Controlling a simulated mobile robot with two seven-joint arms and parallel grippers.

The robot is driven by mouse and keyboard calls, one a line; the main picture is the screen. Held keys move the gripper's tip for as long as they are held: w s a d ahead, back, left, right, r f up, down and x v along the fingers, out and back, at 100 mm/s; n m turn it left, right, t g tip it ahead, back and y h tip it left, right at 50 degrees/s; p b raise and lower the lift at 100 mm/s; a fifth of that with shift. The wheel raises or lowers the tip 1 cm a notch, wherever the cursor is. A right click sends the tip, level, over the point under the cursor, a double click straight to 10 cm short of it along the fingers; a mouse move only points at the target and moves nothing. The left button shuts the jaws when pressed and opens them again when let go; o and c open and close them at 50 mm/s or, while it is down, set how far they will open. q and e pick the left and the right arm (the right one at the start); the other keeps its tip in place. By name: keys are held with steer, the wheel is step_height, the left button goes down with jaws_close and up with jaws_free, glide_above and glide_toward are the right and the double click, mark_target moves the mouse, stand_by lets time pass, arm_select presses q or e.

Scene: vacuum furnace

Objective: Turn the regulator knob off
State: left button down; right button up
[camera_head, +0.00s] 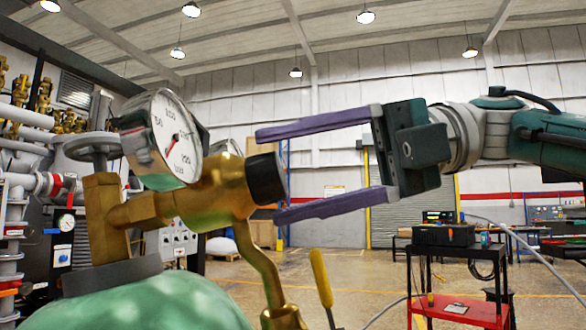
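The regulator (205,192) is a brass body with a white round pressure gauge (177,138) on top. It sits on a green cylinder (150,297). Its black regulator knob (266,179) points to the right. My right gripper (264,174) comes in from the right with two purple fingers spread wide. One finger is above the knob and one below in the picture, with the tips at about the knob's right part. A gap shows between each finger and the knob, and nothing is held. My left gripper is not in view.
A grey round valve handwheel (93,148) stands left of the gauge. A red cart (465,312) carrying equipment stands at the back right. Pipes and panels fill the left wall.

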steer(key=shift+o, duration=0.6)
steer(key=shift+d, duration=0.25)
steer(key=v, duration=0.9)
steer(key=shift+d+b, duration=0.2)
steer(key=shift+b, duration=0.1)
